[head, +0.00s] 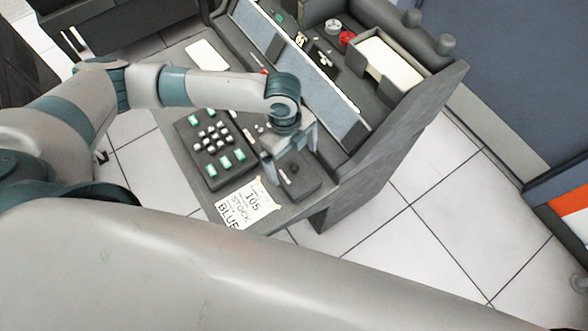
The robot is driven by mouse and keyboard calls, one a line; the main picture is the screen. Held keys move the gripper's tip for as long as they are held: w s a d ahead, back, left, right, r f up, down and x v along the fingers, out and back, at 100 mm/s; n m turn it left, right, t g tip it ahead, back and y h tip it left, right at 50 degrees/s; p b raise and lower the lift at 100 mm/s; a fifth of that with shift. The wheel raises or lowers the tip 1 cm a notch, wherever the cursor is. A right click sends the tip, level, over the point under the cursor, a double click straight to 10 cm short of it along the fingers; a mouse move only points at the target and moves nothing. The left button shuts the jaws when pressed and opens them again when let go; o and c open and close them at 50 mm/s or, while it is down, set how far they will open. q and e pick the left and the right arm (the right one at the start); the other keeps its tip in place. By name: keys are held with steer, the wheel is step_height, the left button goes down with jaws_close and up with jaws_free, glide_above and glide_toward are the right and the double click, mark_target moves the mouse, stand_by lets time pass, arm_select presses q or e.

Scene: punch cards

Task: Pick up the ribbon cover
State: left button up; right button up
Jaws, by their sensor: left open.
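My left gripper (290,153) reaches down over the near right part of the machine's desk (240,190). Its fingers are apart. Between and just below them is a low dark grey plate with a small round knob (293,168), which looks like the ribbon cover, though I cannot be sure. The plate sits on the desk. I see no clear grip on the knob, and I cannot tell whether a finger touches it. The gripper hides part of the plate's far side. My right gripper is out of view.
A keypad (212,150) with white and green keys lies left of the gripper. A paper label (244,203) lies at the desk's front edge. The sloped panel (318,85) rises behind. A card tray (390,62) and red knob (347,38) are higher up.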

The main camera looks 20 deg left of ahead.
mark_target(293, 166)
arm_select(q)
steer(key=shift+s+d+f+p, duration=0.1)
steer(key=shift+f+p, duration=0.15)
steer(key=shift+f, duration=0.7)
steer(key=shift+s+d+f+p, duration=0.1)
steer(key=shift+f+p, duration=0.15)
steer(key=shift+f, duration=0.65)
steer(key=shift+c, duration=0.3)
steer(key=c, duration=1.1)
